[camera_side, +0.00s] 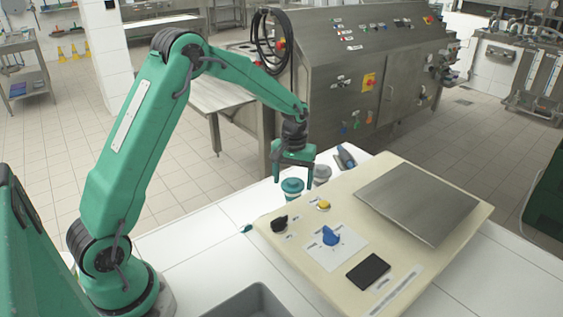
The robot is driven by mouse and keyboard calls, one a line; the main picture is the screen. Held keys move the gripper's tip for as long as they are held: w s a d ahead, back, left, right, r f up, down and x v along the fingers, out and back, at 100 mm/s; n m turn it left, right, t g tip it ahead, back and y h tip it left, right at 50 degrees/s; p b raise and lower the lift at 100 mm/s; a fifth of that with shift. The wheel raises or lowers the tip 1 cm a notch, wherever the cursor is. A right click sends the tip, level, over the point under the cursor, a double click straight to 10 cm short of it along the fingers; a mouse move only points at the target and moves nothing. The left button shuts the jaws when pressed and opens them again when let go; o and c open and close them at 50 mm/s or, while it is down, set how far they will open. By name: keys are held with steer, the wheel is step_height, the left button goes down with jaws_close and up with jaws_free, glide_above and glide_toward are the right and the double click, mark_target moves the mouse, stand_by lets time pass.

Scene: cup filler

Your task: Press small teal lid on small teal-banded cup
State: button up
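A small cup with a teal top (292,185) stands on the white table behind the beige panel. Its lower part is partly hidden by the panel. The teal on top looks like a lid, but the view is too small to tell whether it is seated. My gripper (293,179) points down just above this cup. Its two fingers are spread to either side, and I see nothing clamped between them. Whether the gripper touches the teal top cannot be told.
A grey cup (322,174) stands close to the right of my gripper, with a blue-grey object (345,157) behind it. A small teal piece (246,228) lies by the beige control panel (410,270). A grey tray (250,303) is in front.

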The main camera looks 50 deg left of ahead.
steer(key=shift+d+f, duration=0.1)
steer(key=shift+d, duration=0.05)
steer(key=shift+r, duration=4)
steer(key=o, duration=0.4)
steer(key=shift+s+r+n, duration=0.3)
steer(key=shift+r+n, duration=0.1)
steer(key=shift+r, duration=0.05)
steer(key=s+r+n, duration=0.4)
steer(key=n, duration=0.1)
steer(key=s+r+n, duration=0.4)
steer(key=s+n, duration=0.1)
steer(key=shift+s+d+r, duration=0.1)
steer(key=shift+s+r, duration=0.05)
steer(key=shift+r, duration=0.1)
steer(key=shift+f, duration=0.15)
